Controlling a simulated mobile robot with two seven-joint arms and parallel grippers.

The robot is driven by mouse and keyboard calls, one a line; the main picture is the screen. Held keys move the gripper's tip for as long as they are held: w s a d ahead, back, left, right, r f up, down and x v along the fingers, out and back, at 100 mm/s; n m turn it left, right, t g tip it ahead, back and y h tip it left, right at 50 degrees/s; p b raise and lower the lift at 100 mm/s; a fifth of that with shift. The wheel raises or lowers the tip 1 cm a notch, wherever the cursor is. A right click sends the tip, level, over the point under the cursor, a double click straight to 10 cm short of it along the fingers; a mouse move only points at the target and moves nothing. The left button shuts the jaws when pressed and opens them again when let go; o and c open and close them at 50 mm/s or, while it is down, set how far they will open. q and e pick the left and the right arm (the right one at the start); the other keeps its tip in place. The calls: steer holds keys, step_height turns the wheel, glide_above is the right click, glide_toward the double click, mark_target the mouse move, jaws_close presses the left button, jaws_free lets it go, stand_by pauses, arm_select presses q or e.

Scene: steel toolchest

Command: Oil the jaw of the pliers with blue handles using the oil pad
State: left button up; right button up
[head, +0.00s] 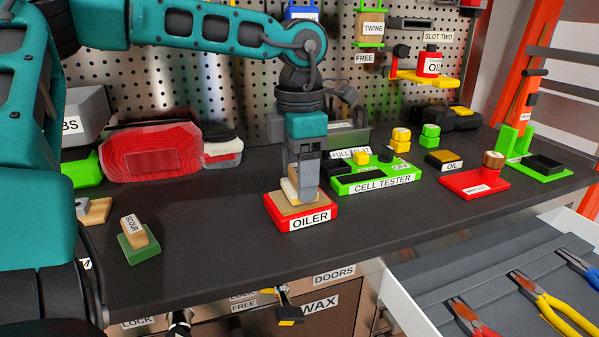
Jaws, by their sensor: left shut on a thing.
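My left gripper (302,188) points straight down at the block marked OILER (311,222), a red base with a wooden top, on the dark bench. It is shut on a small pale piece (289,189) on top of that block, apparently the oil pad; the fingers hide most of it. I cannot tell whether the piece is lifted clear of the block. The pliers with blue handles (585,267) lie in the open drawer at the far right, partly cut off by the picture edge.
The open drawer (430,302) also holds red-handled pliers (472,322) and yellow-handled pliers (550,308). A green cell tester (375,183) stands right of the oiler, with a red base (470,184) beyond. A wooden block on green (135,235) is left. The bench front is clear.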

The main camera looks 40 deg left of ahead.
arm_select(q)
steer(key=shift+r+p, duration=2)
steer(key=shift+r, duration=1.15)
steer(key=shift+d, duration=0.1)
